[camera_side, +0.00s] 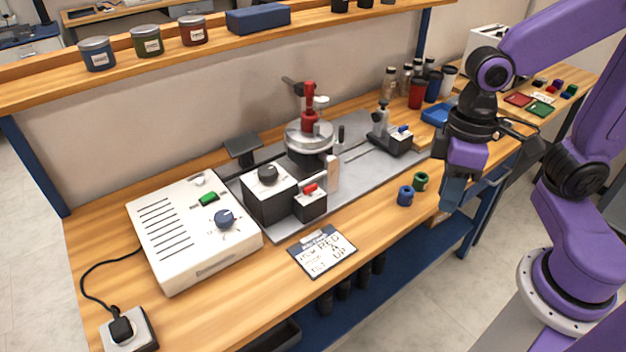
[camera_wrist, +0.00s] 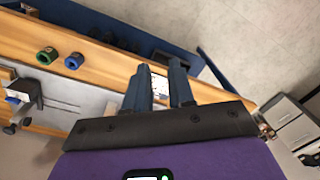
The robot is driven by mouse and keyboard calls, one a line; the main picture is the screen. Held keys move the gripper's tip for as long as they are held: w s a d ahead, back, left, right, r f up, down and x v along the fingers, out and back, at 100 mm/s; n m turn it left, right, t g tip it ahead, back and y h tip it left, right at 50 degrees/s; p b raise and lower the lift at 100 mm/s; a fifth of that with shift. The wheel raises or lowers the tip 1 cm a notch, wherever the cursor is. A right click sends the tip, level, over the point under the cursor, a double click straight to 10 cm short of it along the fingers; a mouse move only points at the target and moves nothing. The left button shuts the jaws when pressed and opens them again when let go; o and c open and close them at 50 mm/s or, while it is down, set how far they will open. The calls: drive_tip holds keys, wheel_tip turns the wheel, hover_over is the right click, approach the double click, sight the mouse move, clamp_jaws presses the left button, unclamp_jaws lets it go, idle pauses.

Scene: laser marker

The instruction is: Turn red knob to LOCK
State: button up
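A red upright handle or knob (camera_side: 309,108) stands on top of a round silver and black device (camera_side: 308,138) on the grey plate in the side view. A smaller red switch (camera_side: 310,188) sits on a black box in front of it. I cannot read any LOCK marking. My gripper (camera_side: 453,202) hangs at the right, near the bench's front edge, well apart from both red parts. In the wrist view my gripper (camera_wrist: 160,77) has its two dark fingers apart with nothing held between them. Neither red part shows in the wrist view.
A white control box (camera_side: 190,240) with a blue dial stands left. A card (camera_side: 322,251) lies at the front edge. Blue (camera_side: 405,196) and green (camera_side: 421,181) rings stand between the device and my gripper. Bottles and a blue tray (camera_side: 436,115) are behind. A shelf (camera_side: 180,62) runs above.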

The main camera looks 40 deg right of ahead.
drive_tip(key=w+a+m, duration=0.3)
drive_tip(key=w+m, duration=0.5)
drive_tip(key=w, duration=0.1)
drive_tip(key=m+y, duration=0.4)
drive_tip(key=m, duration=1.3)
approach(311, 186)
drive_tip(key=x, duration=0.8)
drive_tip(key=shift+f, duration=0.1)
clamp_jaws()
